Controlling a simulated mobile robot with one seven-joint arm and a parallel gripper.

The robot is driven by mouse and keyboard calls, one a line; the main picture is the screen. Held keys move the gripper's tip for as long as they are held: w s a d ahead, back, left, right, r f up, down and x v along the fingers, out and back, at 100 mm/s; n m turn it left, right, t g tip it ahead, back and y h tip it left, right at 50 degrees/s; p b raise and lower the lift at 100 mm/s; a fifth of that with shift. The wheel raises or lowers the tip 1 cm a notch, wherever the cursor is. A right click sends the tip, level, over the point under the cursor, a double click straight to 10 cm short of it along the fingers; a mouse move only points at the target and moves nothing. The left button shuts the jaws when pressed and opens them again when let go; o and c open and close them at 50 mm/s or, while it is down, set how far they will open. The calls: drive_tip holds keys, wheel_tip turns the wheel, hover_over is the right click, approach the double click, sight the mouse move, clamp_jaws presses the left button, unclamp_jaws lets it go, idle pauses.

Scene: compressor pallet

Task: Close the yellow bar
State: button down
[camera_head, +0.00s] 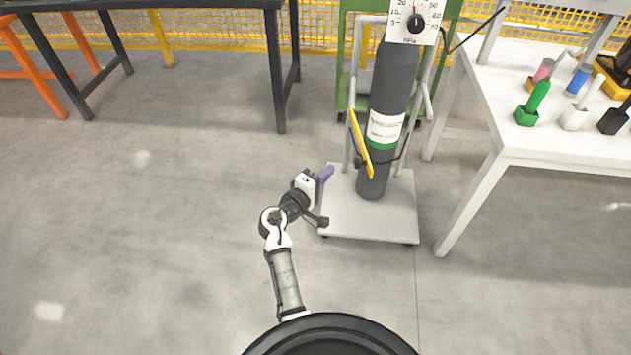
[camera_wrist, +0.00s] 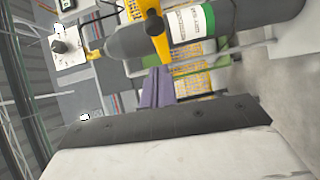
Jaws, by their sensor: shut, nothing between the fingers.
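In the wrist view the yellow bar (camera_wrist: 152,28) crosses in front of the cylinder (camera_wrist: 230,20). My gripper (camera_head: 327,173), with purple fingers, is to the left of the bar's lower end in the head view. The fingers are together and empty. In the wrist view the gripper (camera_wrist: 158,88) points toward the bar's lower end; I cannot tell whether they touch.
The cylinder stands on a grey wheeled pallet (camera_head: 345,215) with upright rails. A gauge box (camera_head: 416,22) is above it. A white table (camera_head: 570,140) with coloured tools is on the right; a dark-framed table (camera_head: 277,75) is at the back left. The floor on the left is clear.

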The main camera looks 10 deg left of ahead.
drive_tip(key=shift+w+d+f+p, duration=0.1)
drive_tip(key=shift+w+d+p, duration=0.1)
drive_tip(key=shift+w+d, duration=0.45)
drive_tip(key=shift+w+d+p, duration=0.2)
drive_tip(key=shift+w+d, duration=0.05)
drive_tip(key=shift+d, duration=0.75)
drive_tip(key=shift+w+d+f+p, duration=0.1)
drive_tip(key=shift+w+d+p, duration=0.1)
drive_tip(key=shift+w+d, duration=0.45)
drive_tip(key=shift+s+d, duration=0.2)
drive_tip(key=shift+d, duration=0.05)
